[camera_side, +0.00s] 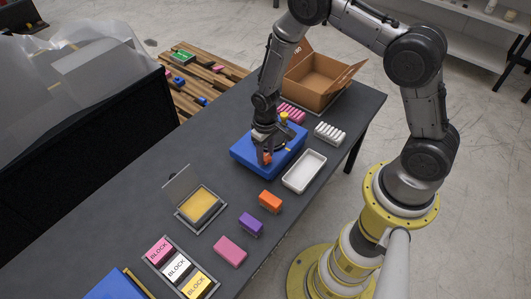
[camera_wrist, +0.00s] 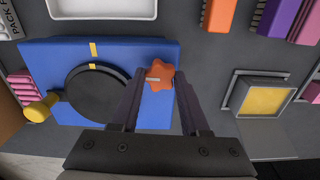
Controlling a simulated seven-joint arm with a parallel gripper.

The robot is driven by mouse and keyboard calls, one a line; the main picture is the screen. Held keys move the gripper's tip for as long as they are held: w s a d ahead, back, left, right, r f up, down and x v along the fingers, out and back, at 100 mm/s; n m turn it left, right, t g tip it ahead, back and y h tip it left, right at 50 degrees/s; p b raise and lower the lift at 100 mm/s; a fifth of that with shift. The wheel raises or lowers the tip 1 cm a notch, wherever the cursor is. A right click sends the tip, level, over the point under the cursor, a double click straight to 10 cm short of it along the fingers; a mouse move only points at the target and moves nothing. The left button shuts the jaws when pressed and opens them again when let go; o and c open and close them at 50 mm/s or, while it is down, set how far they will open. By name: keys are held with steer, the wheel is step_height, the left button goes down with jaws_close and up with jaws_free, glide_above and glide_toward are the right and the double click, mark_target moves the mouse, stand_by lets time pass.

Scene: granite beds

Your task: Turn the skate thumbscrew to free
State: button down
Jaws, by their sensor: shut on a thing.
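The skate is a blue block (camera_side: 243,161) on the dark table, below my gripper in the side view. In the wrist view the blue block (camera_wrist: 45,55) carries a black round disc (camera_wrist: 95,95) with a yellow mark and a yellow knob (camera_wrist: 40,108) at the left. The orange star-shaped thumbscrew (camera_wrist: 160,72) is at the block's right edge; it also shows in the side view (camera_side: 266,158). My gripper (camera_wrist: 160,82) is shut on the thumbscrew, one finger on each side of it. The screw's shaft is hidden.
A white tray (camera_side: 304,171) lies close beside the block. An open cardboard box (camera_side: 318,80) and pink (camera_side: 291,113) and white (camera_side: 329,134) ribbed pieces stand behind. Orange (camera_side: 270,201), purple and pink blocks and a lidded yellow pad (camera_side: 199,206) are nearer.

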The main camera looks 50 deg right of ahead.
mark_target(265, 156)
steer(key=n, duration=0.6)
steer(key=shift+r, duration=0.1)
steer(key=shift+n, duration=0.4)
steer(key=shift+c, duration=2)
jaws_free()
step_height(265, 156, up, 14)
